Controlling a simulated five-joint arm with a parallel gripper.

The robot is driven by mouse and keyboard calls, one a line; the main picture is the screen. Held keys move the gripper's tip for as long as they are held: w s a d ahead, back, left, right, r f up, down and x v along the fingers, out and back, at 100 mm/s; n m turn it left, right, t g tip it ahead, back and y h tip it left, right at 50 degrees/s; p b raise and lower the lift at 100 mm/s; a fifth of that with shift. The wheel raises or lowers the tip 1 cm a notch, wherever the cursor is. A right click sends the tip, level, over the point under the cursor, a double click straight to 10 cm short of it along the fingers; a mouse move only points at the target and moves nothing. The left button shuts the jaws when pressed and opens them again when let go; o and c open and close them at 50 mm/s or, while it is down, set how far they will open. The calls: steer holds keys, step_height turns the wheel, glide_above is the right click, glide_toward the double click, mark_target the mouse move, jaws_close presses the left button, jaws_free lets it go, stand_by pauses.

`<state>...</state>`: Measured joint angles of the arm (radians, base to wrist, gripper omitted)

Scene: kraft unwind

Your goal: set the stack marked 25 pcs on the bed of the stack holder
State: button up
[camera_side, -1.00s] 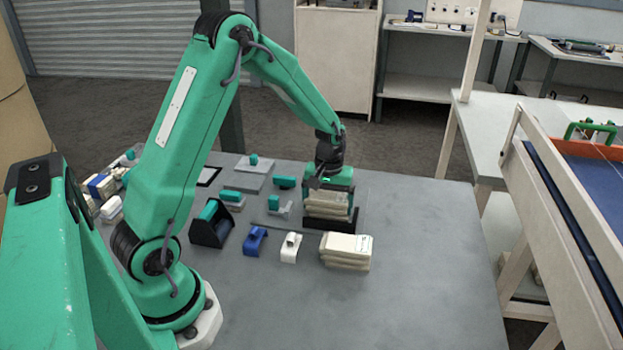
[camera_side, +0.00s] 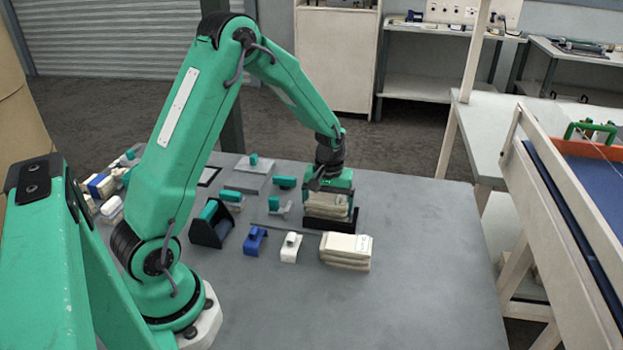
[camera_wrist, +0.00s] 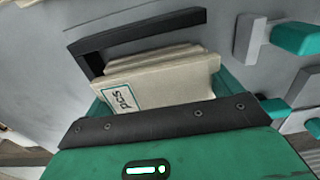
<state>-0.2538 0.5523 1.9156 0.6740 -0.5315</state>
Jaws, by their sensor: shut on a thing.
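My gripper (camera_side: 328,196) is shut on a stack of cream kraft pieces (camera_side: 325,209), which also shows in the wrist view (camera_wrist: 170,82). Its label there reads "pcs"; the number cannot be made out. The black stack holder (camera_side: 331,226) is right under and around the held stack in the side view. In the wrist view, the holder's dark rim (camera_wrist: 140,30) runs along the far side of the stack. The stack sits low at the holder; whether its underside touches the bed is hidden.
Another cream stack (camera_side: 345,251) stands in front of the holder. A white dispenser (camera_side: 291,247), a blue one (camera_side: 255,240) and a black bin (camera_side: 208,232) stand to the left. Small green-topped items lie behind them. The table's right side is clear.

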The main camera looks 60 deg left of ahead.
steer(key=shift+f, duration=0.1)
steer(key=o, duration=0.7)
steer(key=shift+o, duration=0.2)
steer(key=shift+r, duration=4)
steer(key=shift+r, duration=0.1)
steer(key=shift+s+d+r, duration=0.2)
steer(key=shift+d+r, duration=0.1)
steer(key=shift+r, duration=0.25)
steer(key=s+d+r+m+t, duration=0.2)
steer(key=s+d+r+m, duration=0.25)
steer(key=s+r, duration=0.4)
steer(key=s+d+r+m+t, duration=0.1)
steer(key=s+d+r+m, duration=0.1)
steer(key=s, duration=0.3)
steer(key=s+d+r+m+t, duration=0.2)
steer(key=s+d+r, duration=0.1)
steer(key=s, duration=0.3)
steer(key=shift+d+r+t, duration=0.3)
steer(key=shift+d+r, duration=0.05)
steer(key=shift+d, duration=0.1)
